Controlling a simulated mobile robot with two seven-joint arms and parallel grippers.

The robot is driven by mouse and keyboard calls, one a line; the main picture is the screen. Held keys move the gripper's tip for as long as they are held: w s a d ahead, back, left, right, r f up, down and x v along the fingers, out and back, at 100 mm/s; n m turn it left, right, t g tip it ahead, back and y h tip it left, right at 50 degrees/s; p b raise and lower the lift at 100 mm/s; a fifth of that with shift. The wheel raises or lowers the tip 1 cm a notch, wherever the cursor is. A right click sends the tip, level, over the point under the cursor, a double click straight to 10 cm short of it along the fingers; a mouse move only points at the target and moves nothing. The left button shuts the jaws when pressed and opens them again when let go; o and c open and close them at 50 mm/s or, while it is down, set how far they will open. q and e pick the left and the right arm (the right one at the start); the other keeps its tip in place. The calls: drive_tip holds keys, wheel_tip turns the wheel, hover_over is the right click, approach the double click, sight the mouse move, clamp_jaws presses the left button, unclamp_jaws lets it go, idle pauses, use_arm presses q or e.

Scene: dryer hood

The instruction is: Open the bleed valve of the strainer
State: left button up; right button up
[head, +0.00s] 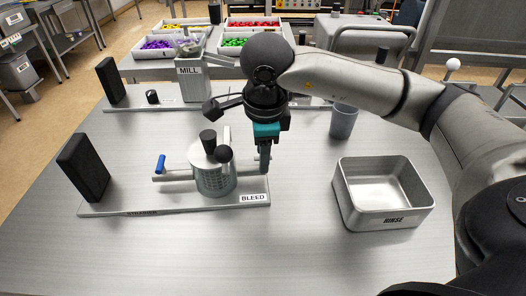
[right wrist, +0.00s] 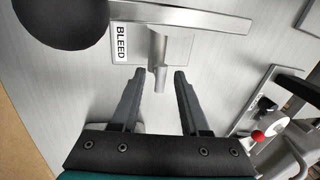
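The strainer (head: 215,178) stands on a metal base plate, a round mesh-like body with black knobs on top and a horizontal pipe. A blue handle (head: 160,164) is on the pipe's left side. The BLEED label (head: 254,198) lies at the base's right end; it also shows in the right wrist view (right wrist: 121,42). Beside it in the right wrist view, a short metal bleed stub (right wrist: 160,55) points toward my gripper. My right gripper (head: 264,168) points down over the pipe's right end. In the right wrist view its open fingers (right wrist: 160,78) flank the stub's tip, apart from it. My left gripper is not in view.
A RINSE bin (head: 384,195) stands at the right, with a grey cup (head: 343,121) behind it. A black upright block (head: 84,167) stands on the strainer base's left end. The MILL (head: 190,78) is behind. The table front is clear.

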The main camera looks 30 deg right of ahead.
wheel_tip(320, 180, up, 15)
drive_tip(key=s+a+p, duration=0.1)
drive_tip(key=s+p, duration=0.1)
drive_tip(key=p, duration=0.2)
drive_tip(key=shift+s+a, duration=0.15)
drive_tip(key=shift+s, duration=0.2)
idle(0.4)
